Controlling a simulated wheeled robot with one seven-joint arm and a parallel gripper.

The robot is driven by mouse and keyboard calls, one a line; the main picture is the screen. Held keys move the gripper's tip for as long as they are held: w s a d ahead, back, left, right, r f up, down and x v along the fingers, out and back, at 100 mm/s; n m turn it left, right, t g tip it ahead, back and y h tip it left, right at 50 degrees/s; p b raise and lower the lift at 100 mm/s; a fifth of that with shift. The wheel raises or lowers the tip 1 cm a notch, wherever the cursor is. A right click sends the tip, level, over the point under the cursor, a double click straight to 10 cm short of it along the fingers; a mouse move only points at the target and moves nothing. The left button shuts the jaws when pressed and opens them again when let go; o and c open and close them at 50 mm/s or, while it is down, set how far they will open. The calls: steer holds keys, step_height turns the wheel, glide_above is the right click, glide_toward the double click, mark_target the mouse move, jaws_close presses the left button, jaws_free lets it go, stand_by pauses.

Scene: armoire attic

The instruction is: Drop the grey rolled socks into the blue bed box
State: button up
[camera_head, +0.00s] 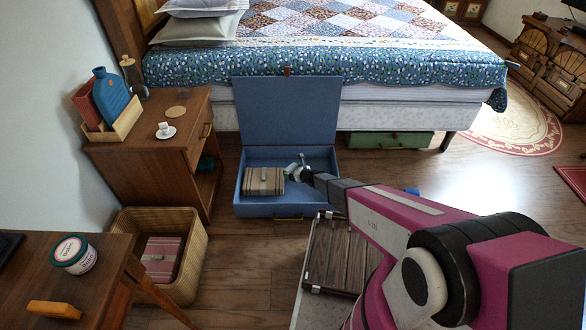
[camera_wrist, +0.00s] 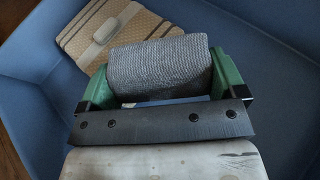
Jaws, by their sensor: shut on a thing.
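The blue bed box (camera_head: 237,205) stands on the floor by the bed with its lid (camera_head: 287,112) raised upright; its blue wall also shows in the wrist view (camera_wrist: 285,60). My gripper (camera_head: 288,172) is over the inside of the box. In the wrist view my gripper (camera_wrist: 160,80) has its green fingers closed on both ends of the grey rolled socks (camera_wrist: 160,68). The socks look to be inside the box walls, but I cannot tell whether they touch the bottom. A tan striped folded cloth (camera_head: 264,181) lies in the left part of the box, just beyond the socks in the wrist view (camera_wrist: 112,32).
A wooden nightstand (camera_head: 160,140) stands left of the box, with a wicker basket (camera_head: 190,262) in front of it. A green box (camera_head: 385,140) is under the bed. A table (camera_head: 100,285) with a tub is at lower left. The right part of the box floor looks bare.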

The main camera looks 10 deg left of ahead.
steer(key=shift+f, duration=0.6)
steer(key=o, duration=0.6)
